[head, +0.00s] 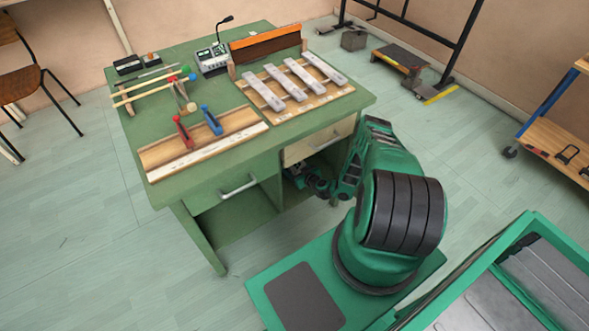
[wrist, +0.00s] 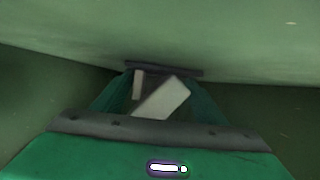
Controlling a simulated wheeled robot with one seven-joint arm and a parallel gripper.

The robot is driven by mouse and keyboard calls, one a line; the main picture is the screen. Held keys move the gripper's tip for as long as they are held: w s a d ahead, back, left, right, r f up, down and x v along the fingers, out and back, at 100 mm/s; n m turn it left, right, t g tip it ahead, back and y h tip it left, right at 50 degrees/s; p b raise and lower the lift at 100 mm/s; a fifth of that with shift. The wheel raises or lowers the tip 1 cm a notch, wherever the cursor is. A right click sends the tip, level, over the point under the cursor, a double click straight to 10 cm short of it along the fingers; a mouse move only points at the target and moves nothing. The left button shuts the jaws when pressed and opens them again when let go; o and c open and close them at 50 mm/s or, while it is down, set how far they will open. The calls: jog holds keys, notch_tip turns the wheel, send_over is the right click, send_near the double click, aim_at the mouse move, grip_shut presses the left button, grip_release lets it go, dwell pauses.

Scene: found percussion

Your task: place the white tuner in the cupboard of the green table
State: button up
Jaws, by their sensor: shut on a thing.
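The green table (head: 335,113) stands in the head view. Below its pale drawer (head: 318,141) is an open compartment, the cupboard (head: 292,170), with my arm reaching into it from the right. My gripper (wrist: 160,94) is inside a green-walled space in the wrist view, shut on the white tuner (wrist: 163,98). The tuner sits tilted between the fingers, close to the green surface above. I cannot tell whether it touches any surface. In the head view, the tuner is hidden and the gripper end is mostly in shadow under the table.
The tabletop holds a mallet tray (head: 205,140), metal bars on a wooden frame (head: 320,95), and a small mixer (head: 212,60). A green drawer (head: 228,190) is beside the cupboard at left. A wooden chair (head: 20,85) stands at far left. The floor in front is clear.

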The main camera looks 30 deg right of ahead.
jog(key=o, duration=1.3)
jog(key=shift+f, duration=0.1)
jog(key=v, duration=1.2)
jog(key=shift+s, duration=0.1)
